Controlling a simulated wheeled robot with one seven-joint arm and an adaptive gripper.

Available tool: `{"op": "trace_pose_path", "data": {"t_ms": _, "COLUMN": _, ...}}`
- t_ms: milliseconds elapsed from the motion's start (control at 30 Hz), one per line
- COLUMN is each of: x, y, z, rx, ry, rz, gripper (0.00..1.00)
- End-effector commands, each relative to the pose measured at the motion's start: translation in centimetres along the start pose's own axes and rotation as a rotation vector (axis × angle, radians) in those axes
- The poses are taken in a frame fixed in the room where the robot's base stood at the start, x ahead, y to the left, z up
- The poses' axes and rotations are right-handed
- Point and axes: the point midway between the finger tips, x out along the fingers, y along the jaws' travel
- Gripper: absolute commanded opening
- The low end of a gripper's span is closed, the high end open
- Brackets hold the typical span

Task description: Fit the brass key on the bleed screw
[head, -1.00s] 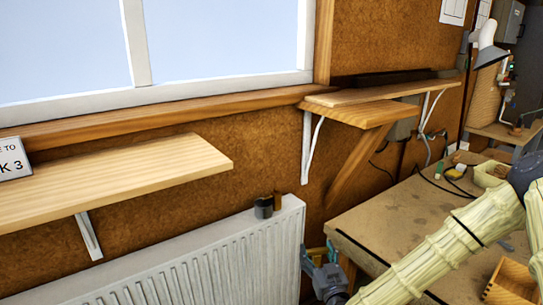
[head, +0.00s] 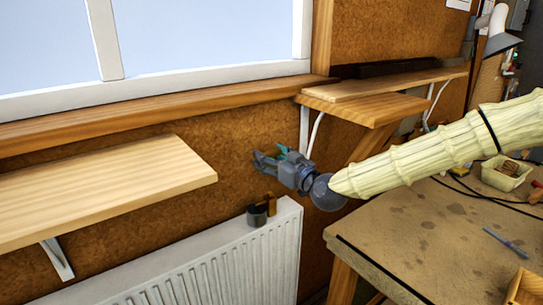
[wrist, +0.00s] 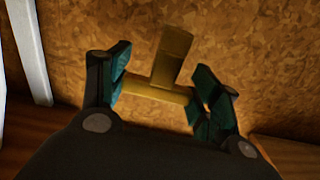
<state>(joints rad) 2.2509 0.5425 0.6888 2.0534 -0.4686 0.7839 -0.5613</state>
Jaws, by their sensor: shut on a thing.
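The brass key (wrist: 172,58) is T-shaped, with a crossbar and a wide stem. In the wrist view its crossbar lies between the teal pads of my gripper (wrist: 155,92), which is shut on it. The stem points up and away in that view. In the head view my gripper (head: 266,160) is in the air above the right end of the white radiator (head: 205,262), in front of the brown wall. I cannot make out the key in the head view. I cannot make out the bleed screw in either current view.
A dark cup-like thing (head: 257,216) and a brown block (head: 271,203) stand on the radiator's right end, below my gripper. A wooden shelf (head: 110,190) is to the left. Another shelf (head: 365,107) with a white bracket (head: 314,134) is to the right, above a workbench (head: 420,235).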

Motion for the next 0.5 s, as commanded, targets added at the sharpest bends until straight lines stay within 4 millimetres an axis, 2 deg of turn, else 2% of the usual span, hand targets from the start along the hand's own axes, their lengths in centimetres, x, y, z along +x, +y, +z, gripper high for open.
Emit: {"op": "trace_pose_path", "data": {"t_ms": 500, "x": -0.12, "y": -0.14, "z": 0.14, "rx": -0.002, "ry": 0.002, "rz": -0.001, "gripper": 0.34}}
